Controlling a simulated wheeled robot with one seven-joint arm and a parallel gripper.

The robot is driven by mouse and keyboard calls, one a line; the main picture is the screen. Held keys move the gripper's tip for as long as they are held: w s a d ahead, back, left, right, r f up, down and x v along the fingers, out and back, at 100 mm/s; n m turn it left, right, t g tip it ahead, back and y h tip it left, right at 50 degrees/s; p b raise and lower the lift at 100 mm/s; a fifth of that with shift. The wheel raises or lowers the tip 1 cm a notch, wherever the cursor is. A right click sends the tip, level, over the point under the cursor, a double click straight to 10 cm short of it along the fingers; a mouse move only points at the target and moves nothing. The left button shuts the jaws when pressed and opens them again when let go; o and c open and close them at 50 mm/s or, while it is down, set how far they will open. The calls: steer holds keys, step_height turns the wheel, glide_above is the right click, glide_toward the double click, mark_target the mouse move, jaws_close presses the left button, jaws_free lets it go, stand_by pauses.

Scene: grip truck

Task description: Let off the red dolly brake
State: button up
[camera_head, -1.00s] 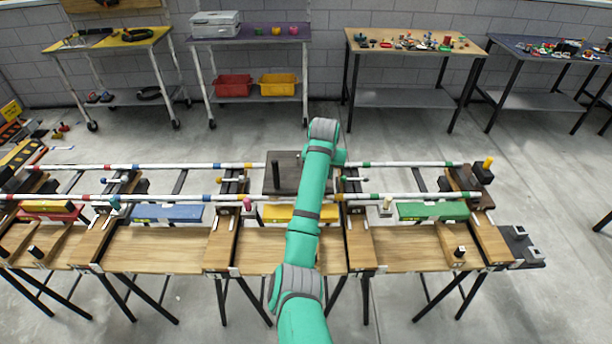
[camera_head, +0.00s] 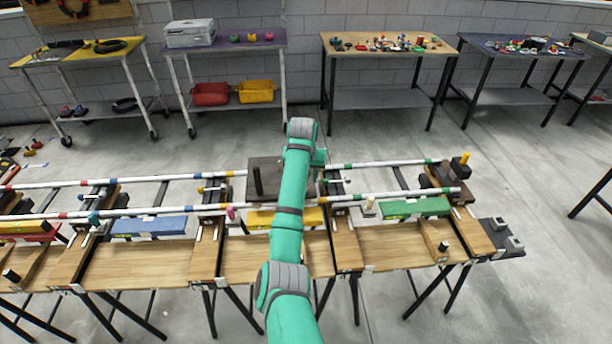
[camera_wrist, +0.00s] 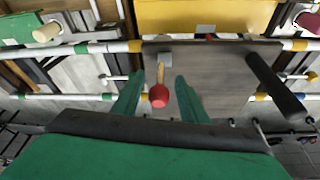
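The dolly (camera_head: 262,177) is a dark grey platform with a black post, sitting across the two striped rails; my arm covers part of it in the head view. In the wrist view the dolly (camera_wrist: 215,80) lies below my gripper. The red brake (camera_wrist: 158,96) is a round red knob on a tan lever fixed to the dolly. My gripper (camera_wrist: 157,84) is open, with one green finger on each side of the red knob in the picture. Gaps show between knob and fingers; whether they are level in depth I cannot tell. The knob is hidden in the head view.
Striped rails (camera_head: 370,163) run left and right over wooden benches (camera_head: 155,260). A yellow block (camera_head: 262,218), blue block (camera_head: 148,227) and green block (camera_head: 415,208) lie along the near rail. A dark stop with a yellow peg (camera_head: 463,162) stands at the right end.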

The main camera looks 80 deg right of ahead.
steer(key=v, duration=1)
steer(key=shift+a+r, duration=0.15)
steer(key=shift+r, duration=0.2)
steer(key=shift+s, duration=0.1)
